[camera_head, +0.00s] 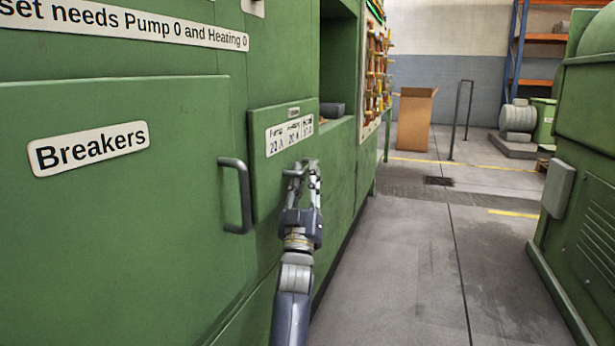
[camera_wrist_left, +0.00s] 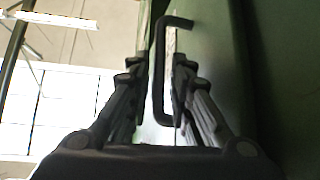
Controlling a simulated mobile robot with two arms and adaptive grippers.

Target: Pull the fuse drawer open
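The fuse drawer (camera_head: 264,178) is a green panel in the green cabinet, right of the Breakers door, with a white label (camera_head: 289,135) of ampere values. It looks flush with the cabinet. Its handle (camera_head: 292,173) is mostly hidden by my left gripper (camera_head: 308,166) in the head view. In the left wrist view the dark, bent handle (camera_wrist_left: 159,75) stands between the two fingers of my left gripper (camera_wrist_left: 161,72). The fingers are close to the bar on both sides; whether they press on it I cannot tell. My right gripper is not in view.
The Breakers door (camera_head: 120,220) with its own grey handle (camera_head: 240,195) is just left of the drawer. Another green machine (camera_head: 585,190) stands at the right. The grey floor (camera_head: 420,260) between is clear. A cardboard box (camera_head: 414,120) stands farther back.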

